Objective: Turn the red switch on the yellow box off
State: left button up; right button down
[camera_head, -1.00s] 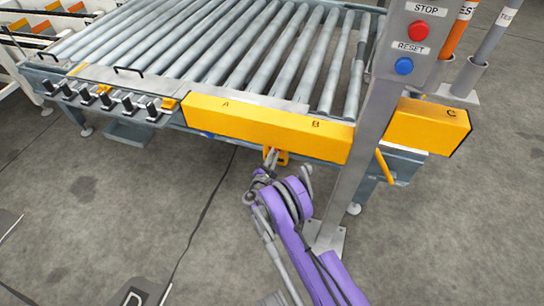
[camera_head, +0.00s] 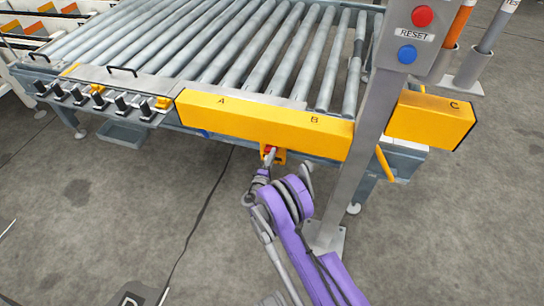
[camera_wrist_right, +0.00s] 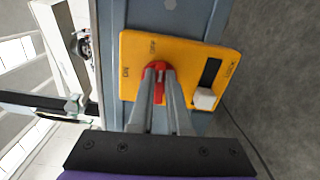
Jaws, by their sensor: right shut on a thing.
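The yellow box (camera_wrist_right: 197,62) fills the middle of the right wrist view, with ON and OFF labels on its face. Its red switch (camera_wrist_right: 159,68) sits between the two fingers of my right gripper (camera_wrist_right: 160,78), which is shut on it. The fingers hide part of the switch handle. In the head view the box (camera_head: 280,156) hangs under the yellow beam, and my right gripper (camera_head: 267,158) reaches up to it, with a bit of red showing there. My left gripper is not in view.
A pale slider block (camera_wrist_right: 204,98) in a black slot sits beside the switch. In the head view, a yellow beam (camera_head: 262,125) lies above the box. A grey post (camera_head: 358,150) with red and blue buttons stands to its right.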

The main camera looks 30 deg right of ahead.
jog(key=shift+m, duration=0.5)
jog(key=c, duration=0.9)
grip_release()
jog(key=shift+a, duration=0.1)
jog(key=p+v, duration=0.1)
jog(key=v, duration=0.9)
jog(key=shift+s+a+p, duration=0.15)
jog(key=shift+s+p, duration=0.15)
jog(key=shift+p, duration=0.05)
